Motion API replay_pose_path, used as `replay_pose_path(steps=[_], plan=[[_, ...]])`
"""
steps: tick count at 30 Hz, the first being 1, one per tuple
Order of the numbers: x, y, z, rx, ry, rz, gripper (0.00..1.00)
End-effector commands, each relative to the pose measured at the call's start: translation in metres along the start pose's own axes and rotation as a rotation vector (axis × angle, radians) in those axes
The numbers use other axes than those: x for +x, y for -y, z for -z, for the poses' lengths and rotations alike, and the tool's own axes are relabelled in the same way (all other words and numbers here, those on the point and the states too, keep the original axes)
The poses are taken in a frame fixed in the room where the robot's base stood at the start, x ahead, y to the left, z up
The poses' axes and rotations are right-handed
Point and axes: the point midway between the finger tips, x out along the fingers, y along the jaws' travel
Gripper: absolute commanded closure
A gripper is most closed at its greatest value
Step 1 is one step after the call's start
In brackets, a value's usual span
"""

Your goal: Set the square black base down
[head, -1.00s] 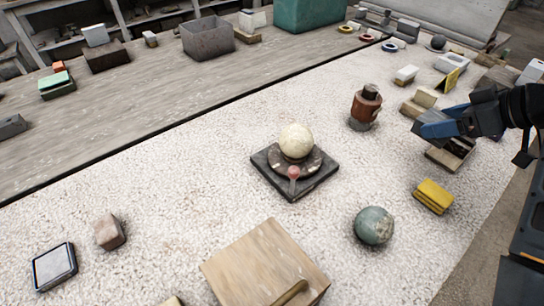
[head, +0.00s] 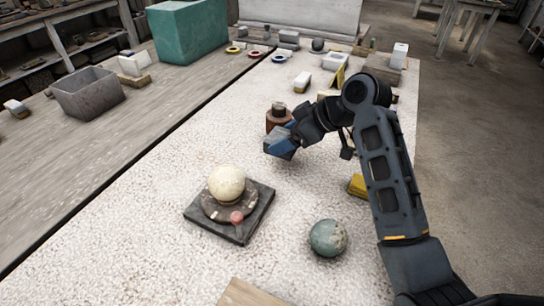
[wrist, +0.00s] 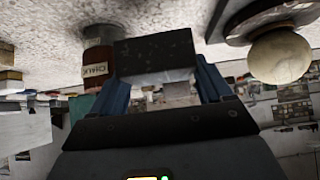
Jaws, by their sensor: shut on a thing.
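My gripper (head: 281,146) is in the air above the speckled white tabletop (head: 150,215), with its blue fingers low. In the wrist view my gripper (wrist: 160,80) is shut on the square black base (wrist: 155,52), a dark block with a flat face between the fingers. A cream sphere (head: 227,183) rests on a round stand on a square dark slab (head: 238,233), left of and nearer than my gripper. The sphere also shows in the wrist view (wrist: 280,57).
A red-brown chalk jar (head: 277,119) stands just behind my gripper. A green-grey sphere (head: 327,238) and a yellow block (head: 357,187) lie to the right. Several small items crowd the far end. White tabletop is bare between the slab and the jar.

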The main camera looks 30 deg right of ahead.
Motion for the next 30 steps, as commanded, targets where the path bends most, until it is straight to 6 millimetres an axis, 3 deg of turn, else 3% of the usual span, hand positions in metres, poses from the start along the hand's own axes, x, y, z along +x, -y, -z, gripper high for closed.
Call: replay_pose_path(steps=[6,11,19,30], plan=[[0.025,0.02,0.004,-0.002,-0.002,0.0,0.81],[0.032,0.023,0.002,-0.001,-0.001,-0.001,0.81],[0.054,0.023,-0.022,0.002,0.0,-0.001,0.81],[0.059,0.023,-0.026,-0.002,-0.002,-0.002,0.81]])
